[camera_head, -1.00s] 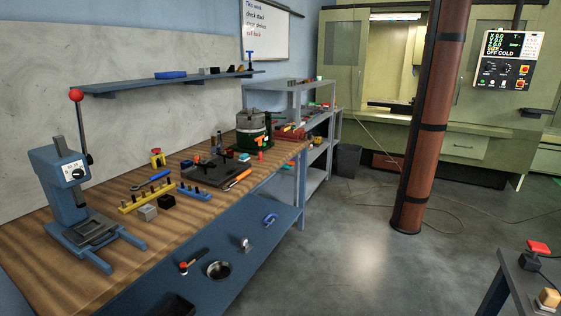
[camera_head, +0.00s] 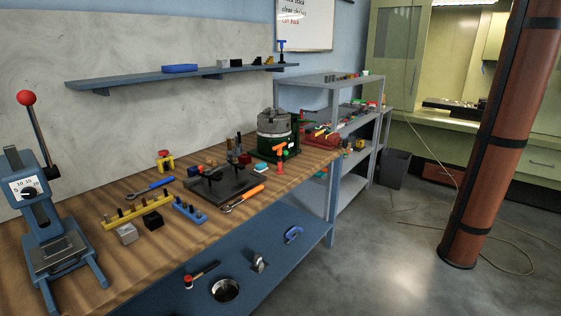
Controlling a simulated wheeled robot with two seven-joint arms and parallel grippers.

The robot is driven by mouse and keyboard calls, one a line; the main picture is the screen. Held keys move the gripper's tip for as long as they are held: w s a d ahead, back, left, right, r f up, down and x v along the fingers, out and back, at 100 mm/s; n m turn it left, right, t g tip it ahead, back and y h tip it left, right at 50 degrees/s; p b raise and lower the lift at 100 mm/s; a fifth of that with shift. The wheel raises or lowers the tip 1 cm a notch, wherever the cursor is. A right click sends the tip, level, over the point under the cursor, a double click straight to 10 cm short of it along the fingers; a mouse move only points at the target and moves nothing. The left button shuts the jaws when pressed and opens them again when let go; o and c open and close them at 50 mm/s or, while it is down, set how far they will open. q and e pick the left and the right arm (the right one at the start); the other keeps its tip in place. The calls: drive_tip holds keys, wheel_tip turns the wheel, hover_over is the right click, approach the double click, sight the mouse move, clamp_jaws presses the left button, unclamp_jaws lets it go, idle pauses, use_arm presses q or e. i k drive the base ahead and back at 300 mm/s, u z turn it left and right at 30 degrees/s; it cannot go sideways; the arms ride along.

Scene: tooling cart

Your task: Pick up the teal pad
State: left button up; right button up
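A small teal pad (camera_head: 261,167) with a pale edge lies on the wooden bench top (camera_head: 75,285). An orange-handled tool (camera_head: 243,197) lies in front of the plate, nearer to me than the pad. Neither of my grippers shows in the head view.
A blue press (camera_head: 40,225) with a red-knobbed lever stands at the bench's left end. A red T-shaped piece (camera_head: 280,160) stands by the pad. A brown column (camera_head: 492,140) rises from the floor at right. Floor (camera_head: 370,265) in front is open, with cables near the column.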

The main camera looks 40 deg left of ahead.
sight(261, 167)
drive_tip(key=u, duration=0.25)
drive_tip(key=i, duration=1)
drive_tip(key=u, duration=1.35)
drive_tip(key=i, duration=0.7)
drive_tip(key=u, duration=0.65)
